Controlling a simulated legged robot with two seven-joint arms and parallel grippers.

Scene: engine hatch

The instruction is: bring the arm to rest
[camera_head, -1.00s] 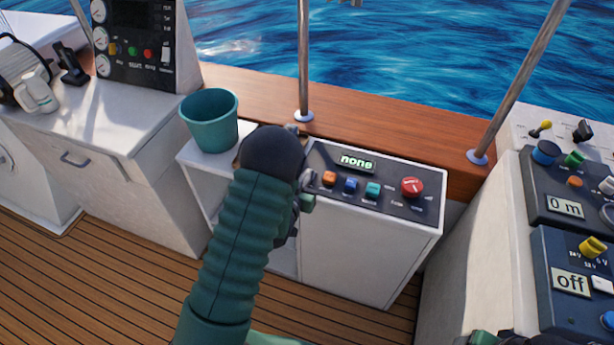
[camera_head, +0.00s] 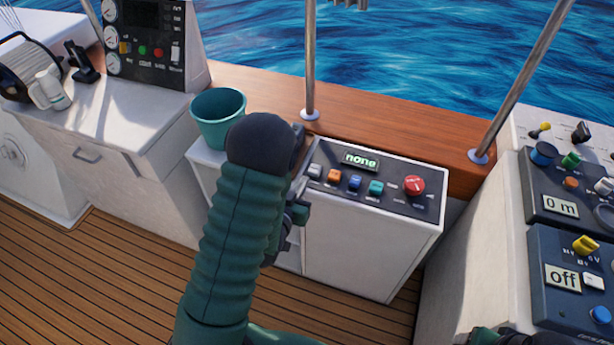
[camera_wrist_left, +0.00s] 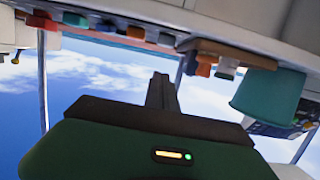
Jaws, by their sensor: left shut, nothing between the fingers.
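My left arm (camera_head: 228,250), in dark green ribbed covering with a dark rounded end, rises from the bottom of the head view. My left gripper (camera_head: 298,205) is at its far end, in front of the left edge of the white control box, and is partly hidden by the arm. In the left wrist view its fingers (camera_wrist_left: 161,92) are together and hold nothing. Of my right arm only a dark piece shows at the bottom right edge of the head view; its gripper fingers are not seen.
The white box (camera_head: 350,250) has a "none" display, several coloured buttons and a red knob (camera_head: 414,185). A teal cup (camera_head: 217,118) stands left of it, close behind my arm. Panels reading "0 m" and "off" (camera_head: 563,278) are at right. Wooden deck (camera_head: 110,275) is open at lower left.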

